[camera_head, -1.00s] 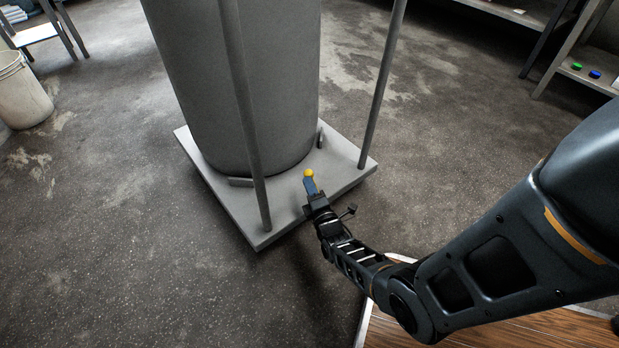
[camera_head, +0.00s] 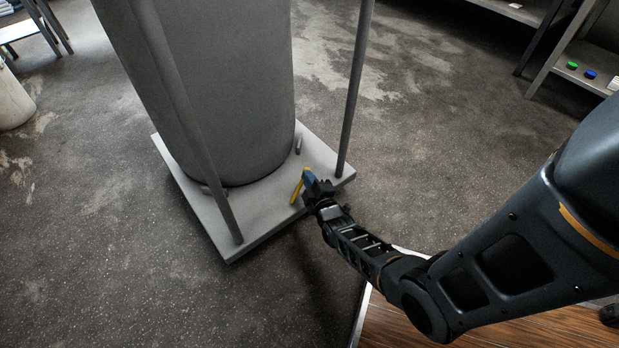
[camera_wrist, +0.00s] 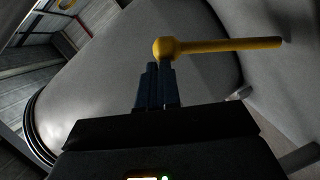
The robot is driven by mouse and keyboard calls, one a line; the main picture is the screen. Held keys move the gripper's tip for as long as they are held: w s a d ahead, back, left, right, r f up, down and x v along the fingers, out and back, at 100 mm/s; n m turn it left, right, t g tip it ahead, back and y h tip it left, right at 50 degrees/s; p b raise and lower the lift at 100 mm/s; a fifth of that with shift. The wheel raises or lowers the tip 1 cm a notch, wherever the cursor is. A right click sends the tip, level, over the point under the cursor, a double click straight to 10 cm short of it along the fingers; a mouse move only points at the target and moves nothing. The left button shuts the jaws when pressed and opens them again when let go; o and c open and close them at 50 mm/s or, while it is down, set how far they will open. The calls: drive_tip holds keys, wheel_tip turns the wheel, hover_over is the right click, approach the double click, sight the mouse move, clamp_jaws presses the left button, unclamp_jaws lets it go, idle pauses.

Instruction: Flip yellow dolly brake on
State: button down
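The yellow brake lever (camera_head: 297,188) stands at the near edge of the grey dolly (camera_head: 262,212). In the wrist view the lever (camera_wrist: 225,44) is a yellow rod with a round knob at its left end. My gripper (camera_head: 308,176) is just right of the lever's upper end in the head view. In the wrist view the blue fingers of my gripper (camera_wrist: 159,66) are close together, with their tips at the knob's underside. I see nothing held between them. Whether the tips touch the knob is unclear.
A large grey cylinder (camera_head: 215,90) stands on the dolly, with upright posts (camera_head: 356,85) beside it. A shelf with a green item (camera_head: 572,65) and a blue item (camera_head: 590,75) is at the upper right. A pale bucket (camera_head: 12,100) is at the far left. The floor around the dolly is clear.

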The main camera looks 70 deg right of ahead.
drive_tip(key=shift+s+d, duration=0.2)
drive_tip(key=shift+d, duration=0.25)
drive_tip(key=shift+s+d+f, duration=0.1)
drive_tip(key=shift+s+d, duration=0.05)
